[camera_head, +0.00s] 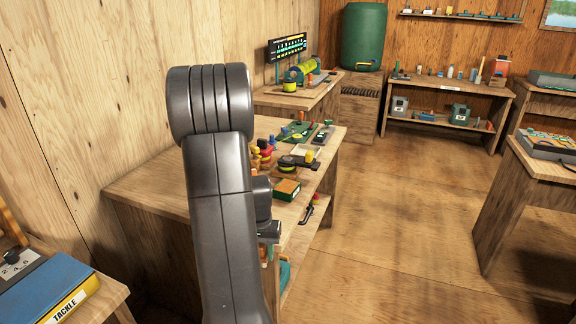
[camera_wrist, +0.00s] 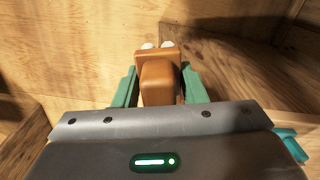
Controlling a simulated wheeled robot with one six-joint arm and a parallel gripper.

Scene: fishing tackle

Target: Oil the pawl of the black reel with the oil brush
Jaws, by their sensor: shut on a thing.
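My gripper (camera_wrist: 160,86) shows in the wrist view with its green fingers on both sides of an orange-brown block-shaped thing (camera_wrist: 157,78). It is shut on this thing, which has two pale round ends at its far side. I cannot tell whether it is the oil brush. I cannot make out a pawl.
The near workbench (camera_head: 150,186) holds several small items, among them a green-and-brown box (camera_head: 287,190). A bench with a green-yellow cylinder (camera_head: 302,71) stands behind. A blue tackle box (camera_head: 62,290) is at lower left. Another table (camera_head: 545,158) stands right. The floor between is clear.

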